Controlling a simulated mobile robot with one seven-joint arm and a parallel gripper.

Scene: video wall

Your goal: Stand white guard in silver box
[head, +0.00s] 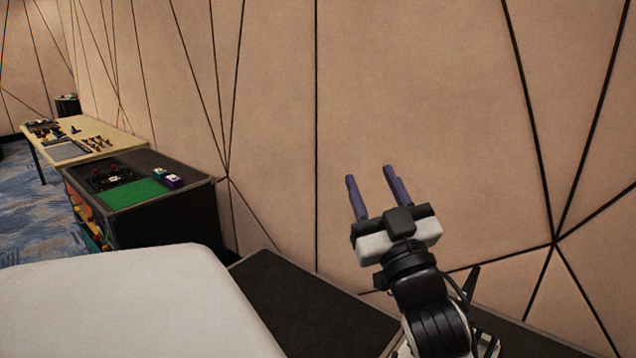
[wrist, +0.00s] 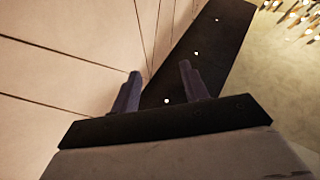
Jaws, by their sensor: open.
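My gripper (head: 371,177) is raised in front of the panelled wall in the head view, with its two purple-grey fingers apart and nothing between them. The fingers also show in the wrist view (wrist: 160,82), pointing toward the wall and ceiling. I cannot make out a white guard or a silver box in either view. Small items on the far furniture are too small to identify for certain.
A black cabinet (head: 165,218) with a green mat (head: 133,192) and small white-and-coloured items (head: 166,176) stands at left. Behind it is a wooden table (head: 100,150) with several small objects. A white surface (head: 130,305) fills the lower left. The wall (head: 420,100) is close behind my gripper.

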